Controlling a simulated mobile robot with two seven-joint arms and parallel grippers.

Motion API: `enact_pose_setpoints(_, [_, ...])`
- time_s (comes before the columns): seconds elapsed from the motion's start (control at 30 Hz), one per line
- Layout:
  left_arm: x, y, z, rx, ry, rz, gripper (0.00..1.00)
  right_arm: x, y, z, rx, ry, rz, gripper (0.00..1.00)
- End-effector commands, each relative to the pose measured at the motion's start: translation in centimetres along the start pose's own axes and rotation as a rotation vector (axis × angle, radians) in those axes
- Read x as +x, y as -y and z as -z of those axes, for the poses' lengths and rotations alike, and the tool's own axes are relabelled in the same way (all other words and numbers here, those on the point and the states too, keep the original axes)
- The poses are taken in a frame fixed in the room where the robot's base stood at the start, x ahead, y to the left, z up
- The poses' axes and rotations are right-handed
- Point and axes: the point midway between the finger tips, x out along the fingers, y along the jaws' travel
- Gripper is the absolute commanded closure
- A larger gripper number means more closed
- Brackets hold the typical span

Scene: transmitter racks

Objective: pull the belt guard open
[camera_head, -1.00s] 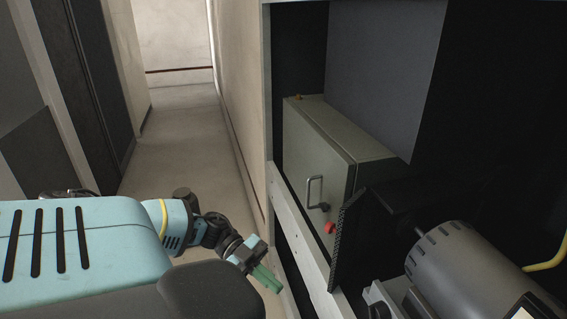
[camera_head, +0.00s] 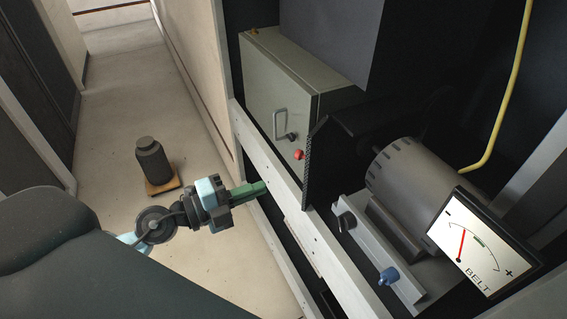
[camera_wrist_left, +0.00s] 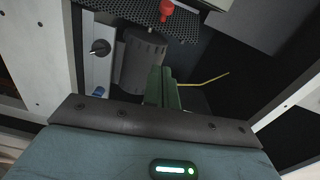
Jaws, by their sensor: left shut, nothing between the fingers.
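The belt guard (camera_head: 326,160) is a dark perforated panel in the open rack, left of the grey motor. A red knob (camera_head: 299,154) shows at its left edge. In the left wrist view the guard's mesh (camera_wrist_left: 195,24) runs across the top, with the red knob (camera_wrist_left: 167,11) on it. My left gripper (camera_head: 262,188) has green fingers, shut and empty, in front of the pale rack rail and apart from the knob, below and left of it. Its fingers (camera_wrist_left: 164,88) also show in the left wrist view. My right gripper is out of view.
A grey-green box with a handle (camera_head: 266,92) sits behind the guard. The motor (camera_head: 420,185), a blue knob (camera_head: 388,276) and a BELT gauge (camera_head: 478,245) are at the right. A pale rail (camera_head: 300,225) crosses the rack front.

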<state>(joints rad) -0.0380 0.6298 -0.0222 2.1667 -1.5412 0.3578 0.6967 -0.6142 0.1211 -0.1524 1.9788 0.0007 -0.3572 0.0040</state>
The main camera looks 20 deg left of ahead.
Motion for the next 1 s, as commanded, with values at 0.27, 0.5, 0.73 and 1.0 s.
enact_pose_setpoints(0.27, [2.6, 0.5, 0.0, 0.002, -0.002, 0.006, 1.0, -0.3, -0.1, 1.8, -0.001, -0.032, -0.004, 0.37])
enact_pose_setpoints(0.5, [7.1, 0.4, 0.0, 0.0, -0.002, 0.006, 1.0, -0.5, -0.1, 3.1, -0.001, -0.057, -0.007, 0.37])
enact_pose_setpoints(0.73, [10.3, -0.5, -1.0, -0.002, 0.0, -0.007, 1.0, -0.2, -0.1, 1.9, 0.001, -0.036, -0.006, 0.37])
enact_pose_setpoints(1.0, [10.9, -0.5, -3.5, -0.005, -0.002, -0.007, 1.0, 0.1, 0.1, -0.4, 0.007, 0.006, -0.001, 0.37])
